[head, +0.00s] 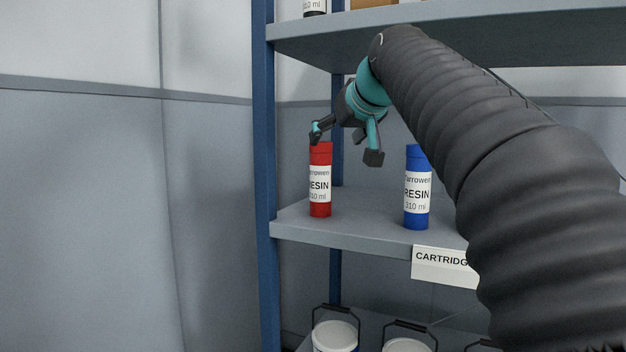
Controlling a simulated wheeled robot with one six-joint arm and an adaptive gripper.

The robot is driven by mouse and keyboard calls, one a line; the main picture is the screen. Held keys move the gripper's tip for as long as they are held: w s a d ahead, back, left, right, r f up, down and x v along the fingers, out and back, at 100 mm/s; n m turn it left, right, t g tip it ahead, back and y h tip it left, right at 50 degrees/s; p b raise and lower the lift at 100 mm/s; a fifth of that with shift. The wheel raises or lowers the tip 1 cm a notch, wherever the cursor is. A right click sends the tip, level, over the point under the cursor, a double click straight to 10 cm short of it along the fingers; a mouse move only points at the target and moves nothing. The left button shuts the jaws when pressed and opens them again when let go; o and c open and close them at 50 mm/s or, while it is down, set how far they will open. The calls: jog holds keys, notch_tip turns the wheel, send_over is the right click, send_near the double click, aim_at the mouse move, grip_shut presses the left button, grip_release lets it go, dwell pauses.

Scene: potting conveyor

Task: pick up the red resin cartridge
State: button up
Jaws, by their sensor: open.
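The red resin cartridge (320,205) stands upright on the middle shelf (345,234), near its left end. It has a white label reading RESIN and 310 ml. My gripper (345,146) is open and empty, just above and to the right of the red cartridge's top in the picture. Its left finger overlaps the top edge of the cartridge; I cannot tell whether it touches. Its right finger hangs over the gap between the red and blue cartridges.
A blue resin cartridge (416,220) stands to the right on the same shelf. A blue post (266,180) rises at the left. An upper shelf (470,30) is above my gripper. A CARTRIDGE sign (440,268) hangs at the front edge. Lidded buckets (335,337) stand below.

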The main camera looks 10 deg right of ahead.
aim_at(325, 154)
jog(key=x, duration=0.6)
jog(key=shift+w+f, duration=0.15)
jog(key=shift+d+x, duration=0.15)
jog(key=shift+x, duration=1.25)
jog(key=shift+d+x, duration=0.15)
jog(key=shift+x, duration=1.2)
grip_shut()
